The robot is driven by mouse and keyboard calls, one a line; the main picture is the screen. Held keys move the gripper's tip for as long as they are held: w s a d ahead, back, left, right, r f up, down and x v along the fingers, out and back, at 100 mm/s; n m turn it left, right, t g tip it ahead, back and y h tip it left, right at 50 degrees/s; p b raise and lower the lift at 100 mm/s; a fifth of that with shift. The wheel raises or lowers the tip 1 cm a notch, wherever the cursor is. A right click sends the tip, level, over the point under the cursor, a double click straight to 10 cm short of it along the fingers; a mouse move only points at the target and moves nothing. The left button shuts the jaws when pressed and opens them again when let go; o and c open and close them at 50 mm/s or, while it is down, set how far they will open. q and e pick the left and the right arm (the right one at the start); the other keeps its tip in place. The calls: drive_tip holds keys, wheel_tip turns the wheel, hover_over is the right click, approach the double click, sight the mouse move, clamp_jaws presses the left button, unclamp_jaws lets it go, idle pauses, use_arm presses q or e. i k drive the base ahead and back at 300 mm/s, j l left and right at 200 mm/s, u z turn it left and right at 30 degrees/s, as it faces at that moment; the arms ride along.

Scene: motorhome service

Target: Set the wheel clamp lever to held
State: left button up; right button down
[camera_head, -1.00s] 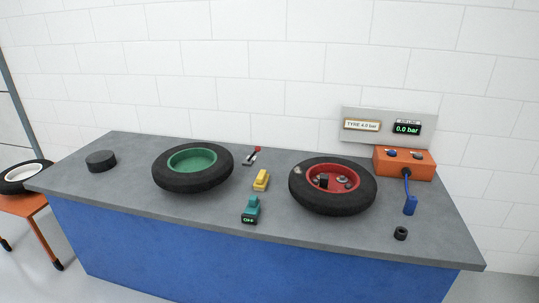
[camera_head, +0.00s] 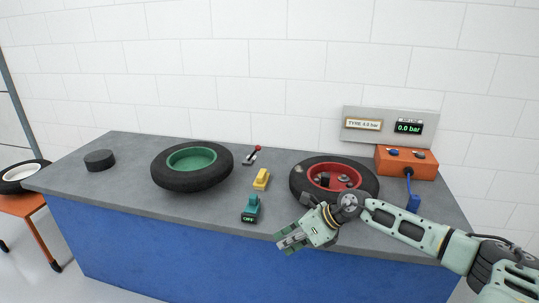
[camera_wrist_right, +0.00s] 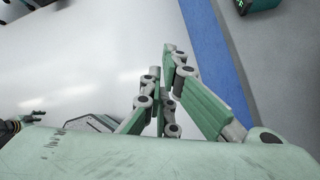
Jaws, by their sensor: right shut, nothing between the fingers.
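The wheel clamp lever (camera_head: 252,155) is a small lever with a red knob on a dark base. It stands at the back of the grey bench, between the two wheels, its handle leaning up to the right. My right gripper (camera_head: 283,243) is in front of the bench's front edge, well apart from the lever. It is shut and empty. In the right wrist view its green fingers (camera_wrist_right: 172,85) show over the pale floor and the bench's blue edge.
A wheel with a green rim (camera_head: 192,166) lies left, one with a red rim (camera_head: 335,178) right. A yellow block (camera_head: 261,179) and a teal device (camera_head: 251,208) lie between. An orange box (camera_head: 406,162) stands at the back right. A black puck (camera_head: 99,160) lies far left.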

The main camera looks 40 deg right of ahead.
sight(258, 147)
drive_tip(key=i+l, duration=0.5)
drive_tip(key=l, duration=0.15)
drive_tip(key=i+l, duration=1.05)
drive_tip(key=l, duration=0.2)
